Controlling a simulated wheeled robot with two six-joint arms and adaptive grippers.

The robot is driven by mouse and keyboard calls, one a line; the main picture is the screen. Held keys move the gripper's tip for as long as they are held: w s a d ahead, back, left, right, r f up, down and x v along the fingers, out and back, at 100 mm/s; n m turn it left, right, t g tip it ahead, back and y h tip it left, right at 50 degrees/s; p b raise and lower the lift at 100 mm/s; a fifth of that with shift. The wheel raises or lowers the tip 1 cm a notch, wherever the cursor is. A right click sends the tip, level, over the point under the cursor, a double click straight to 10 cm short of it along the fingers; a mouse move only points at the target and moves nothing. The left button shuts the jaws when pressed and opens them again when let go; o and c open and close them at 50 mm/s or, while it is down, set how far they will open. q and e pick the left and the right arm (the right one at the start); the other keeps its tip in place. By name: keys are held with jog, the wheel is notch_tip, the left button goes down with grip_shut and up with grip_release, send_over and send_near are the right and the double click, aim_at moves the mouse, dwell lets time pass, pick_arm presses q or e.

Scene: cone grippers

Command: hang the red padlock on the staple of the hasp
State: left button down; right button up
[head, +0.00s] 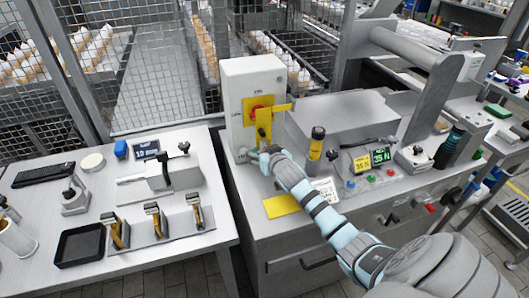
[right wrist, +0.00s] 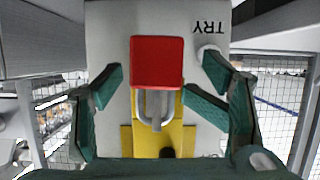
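The red padlock (right wrist: 157,62) shows in the right wrist view, its grey shackle (right wrist: 141,104) lying over the yellow hasp (right wrist: 127,142). A grey piece like a staple shows inside the shackle loop; I cannot tell for certain whether the shackle passes through it. The hasp (head: 275,107) is on the front of a pale box in the head view. My right gripper (right wrist: 153,84) is open, with one green finger on each side of the padlock and visible gaps. My left gripper is out of view.
The pale switch box (head: 240,85) stands on a grey cabinet. A yellow-and-black cylinder (head: 316,143) and small displays (head: 380,156) stand to its right. The left table (head: 140,258) holds a black tray (head: 80,245) and several brass-coloured pieces on stands. A yellow sheet (head: 281,206) lies near the cabinet's front.

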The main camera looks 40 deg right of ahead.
jog(key=shift+s, duration=0.35)
jog(key=shift+f, duration=0.1)
jog(key=v, duration=1.2)
